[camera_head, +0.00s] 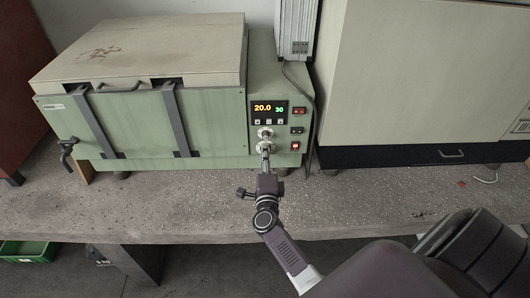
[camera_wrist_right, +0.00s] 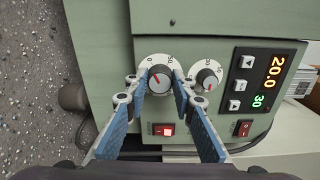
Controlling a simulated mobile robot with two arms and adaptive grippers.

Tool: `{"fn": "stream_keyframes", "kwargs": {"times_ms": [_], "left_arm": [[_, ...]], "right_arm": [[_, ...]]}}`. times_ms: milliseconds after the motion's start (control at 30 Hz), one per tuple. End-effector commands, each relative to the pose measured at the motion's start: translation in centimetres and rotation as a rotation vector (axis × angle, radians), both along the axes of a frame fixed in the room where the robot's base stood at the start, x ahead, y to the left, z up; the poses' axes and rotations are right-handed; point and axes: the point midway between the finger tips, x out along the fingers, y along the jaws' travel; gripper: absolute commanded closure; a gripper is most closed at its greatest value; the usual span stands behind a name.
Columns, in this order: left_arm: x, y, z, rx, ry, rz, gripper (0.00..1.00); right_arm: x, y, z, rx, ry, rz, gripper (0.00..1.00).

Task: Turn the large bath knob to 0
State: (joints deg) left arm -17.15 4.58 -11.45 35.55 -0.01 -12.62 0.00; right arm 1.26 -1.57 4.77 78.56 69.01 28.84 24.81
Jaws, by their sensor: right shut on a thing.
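The large bath knob (camera_wrist_right: 160,79) is a dark round knob with a red pointer line on a white dial, on the green front panel of the bath (camera_head: 220,115). In the wrist view the pointer tilts to the upper left, toward the side marked 0; its exact reading is too small to tell. My right gripper (camera_head: 265,153) reaches the lower dial in the head view. Its blue-padded fingers in the wrist view (camera_wrist_right: 160,84) are shut on the large knob, one on each side. A smaller knob (camera_wrist_right: 208,79) sits beside it. My left gripper is not in view.
A display (camera_head: 268,109) reads 20.0 and 30. Red rocker switches line the panel; the lowest (camera_head: 295,146) is lit. A cable (camera_head: 309,100) hangs right of the panel. The speckled bench (camera_head: 180,210) is mostly clear in front.

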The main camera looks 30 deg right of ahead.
Motion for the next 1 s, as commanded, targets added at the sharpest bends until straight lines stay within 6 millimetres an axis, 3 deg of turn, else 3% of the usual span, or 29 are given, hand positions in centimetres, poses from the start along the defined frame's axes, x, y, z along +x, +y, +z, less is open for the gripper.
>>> {"fn": "stream_keyframes", "kwargs": {"times_ms": [667,700,867,1000], "left_arm": [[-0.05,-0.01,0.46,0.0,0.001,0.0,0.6],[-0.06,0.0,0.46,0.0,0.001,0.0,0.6],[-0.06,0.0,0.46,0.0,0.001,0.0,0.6],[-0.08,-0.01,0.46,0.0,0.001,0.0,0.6]], "right_arm": [[-0.02,0.09,-0.17,-0.06,0.039,0.002,1.0],[-0.02,0.09,-0.17,-0.06,0.039,0.002,0.76],[-0.01,0.08,-0.14,-0.059,0.038,0.001,0.59],[-0.01,0.05,-0.09,-0.058,0.037,0.001,0.59]]}}
